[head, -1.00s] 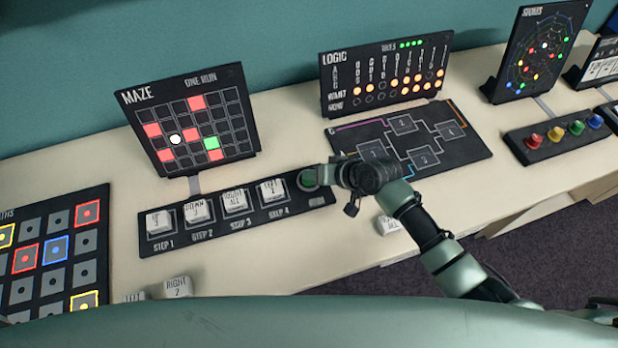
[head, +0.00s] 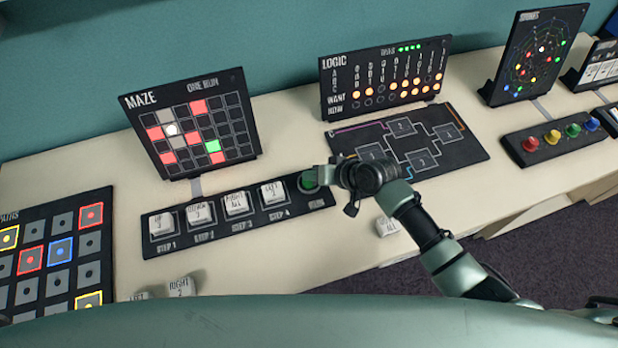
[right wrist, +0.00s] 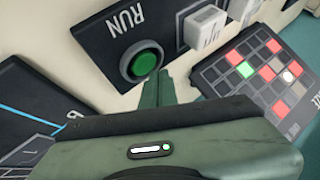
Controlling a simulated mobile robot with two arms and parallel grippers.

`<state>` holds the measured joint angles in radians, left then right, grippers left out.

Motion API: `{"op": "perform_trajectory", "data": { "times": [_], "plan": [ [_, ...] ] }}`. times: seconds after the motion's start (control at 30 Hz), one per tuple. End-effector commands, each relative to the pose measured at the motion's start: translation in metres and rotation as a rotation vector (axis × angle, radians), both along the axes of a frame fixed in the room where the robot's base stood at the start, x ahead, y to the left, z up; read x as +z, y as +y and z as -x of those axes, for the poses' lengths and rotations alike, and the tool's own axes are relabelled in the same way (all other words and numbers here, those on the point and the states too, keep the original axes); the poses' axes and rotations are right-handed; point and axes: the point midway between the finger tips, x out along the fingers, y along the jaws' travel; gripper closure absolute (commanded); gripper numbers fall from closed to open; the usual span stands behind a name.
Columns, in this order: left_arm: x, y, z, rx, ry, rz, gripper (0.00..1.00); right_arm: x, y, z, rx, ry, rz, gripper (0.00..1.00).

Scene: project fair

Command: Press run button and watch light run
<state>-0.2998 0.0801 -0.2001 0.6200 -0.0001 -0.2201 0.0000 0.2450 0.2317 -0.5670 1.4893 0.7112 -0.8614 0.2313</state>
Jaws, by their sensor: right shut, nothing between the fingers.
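The green run button (head: 308,181) sits at the right end of the step panel (head: 240,224), and also shows in the right wrist view (right wrist: 143,63), round, green and uncovered. My right gripper (head: 321,175) is shut and empty, its fingertips right at the button; in the wrist view they lie at its lower right edge, and I cannot tell if they touch it. The maze board (head: 243,148) has red squares, one green square and a white light (head: 171,129) towards the left, with pale grey cells beside it. My left gripper is not in view.
Several white command blocks fill the steps; loose ones, such as the right block (head: 179,287), lie at the front. A colour-tile panel (head: 98,240) is at the left.

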Motion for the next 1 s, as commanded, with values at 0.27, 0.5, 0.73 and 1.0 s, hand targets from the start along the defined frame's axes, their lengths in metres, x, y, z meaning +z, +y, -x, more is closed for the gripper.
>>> {"op": "perform_trajectory", "data": {
  "times": [0.27, 0.5, 0.73, 1.0],
  "plan": [
    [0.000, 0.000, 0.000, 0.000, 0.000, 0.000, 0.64, 0.000, 0.000, 0.000, -0.001, -0.001, 0.000, 1.00],
    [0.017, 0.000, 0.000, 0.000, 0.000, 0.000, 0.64, 0.018, 0.000, -0.001, 0.000, -0.001, 0.000, 1.00],
    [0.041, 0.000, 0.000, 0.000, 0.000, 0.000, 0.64, 0.042, 0.000, -0.001, 0.000, -0.001, 0.000, 1.00],
    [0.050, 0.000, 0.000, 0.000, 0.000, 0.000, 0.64, 0.051, 0.000, 0.000, 0.000, -0.001, 0.000, 1.00]
  ]
}}
